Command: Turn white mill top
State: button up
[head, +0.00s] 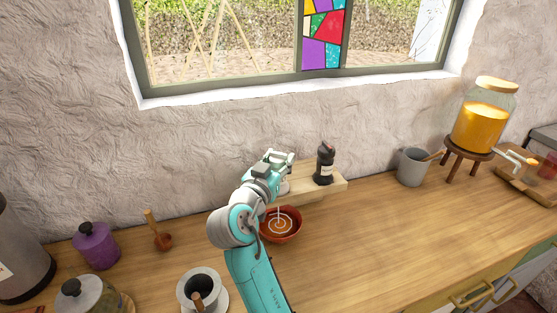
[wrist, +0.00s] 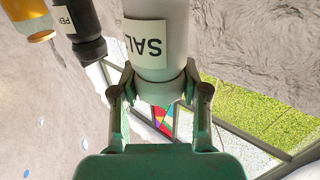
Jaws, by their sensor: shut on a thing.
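The white mill (wrist: 165,22) with a label reading "SAL" fills the top middle of the wrist view, upside down there. My gripper (wrist: 159,84) has one finger on each side of its narrower white top and is shut on it. In the head view my gripper (head: 275,163) is at the left end of a small wooden shelf (head: 332,188). It hides most of the white mill there; only a sliver of white shows below the gripper.
A black mill (head: 324,165) stands on the shelf just right of my gripper; it also shows in the wrist view (wrist: 82,28). A red-brown bowl (head: 292,236) sits below my gripper. A grey mug (head: 412,168) stands farther right. The counter's right middle is clear.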

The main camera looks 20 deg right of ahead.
jog(key=o, duration=1.2)
jog(key=v, duration=1.2)
